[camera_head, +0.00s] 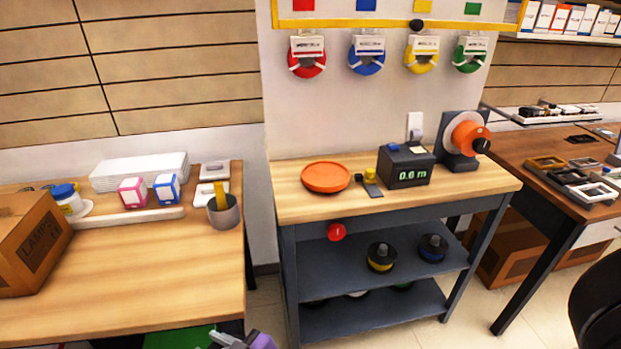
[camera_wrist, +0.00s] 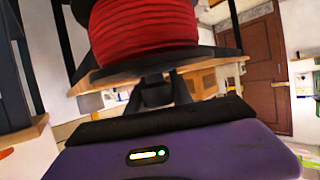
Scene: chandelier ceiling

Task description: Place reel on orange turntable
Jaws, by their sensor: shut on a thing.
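A red reel (camera_wrist: 143,28) with dark flanges fills the upper part of the wrist view. My gripper (camera_wrist: 165,88) is shut on its dark lower part, and the reel's top is cut off by the frame. In the head view only a small purple and grey part of my gripper (camera_head: 240,341) shows at the bottom edge, and the held reel is not seen there. The round orange turntable (camera_head: 326,177) lies bare on the left part of the wooden workbench (camera_head: 290,208), well above and right of my gripper in the picture.
A meter box (camera_head: 405,167) reading 0.0 m and a small yellow-knobbed device (camera_head: 371,184) stand right of the turntable. An orange winder (camera_head: 466,137) is further right. A yellow reel (camera_head: 381,257) and a blue reel (camera_head: 433,247) sit on the shelf below. A left table (camera_head: 130,265) stands nearby.

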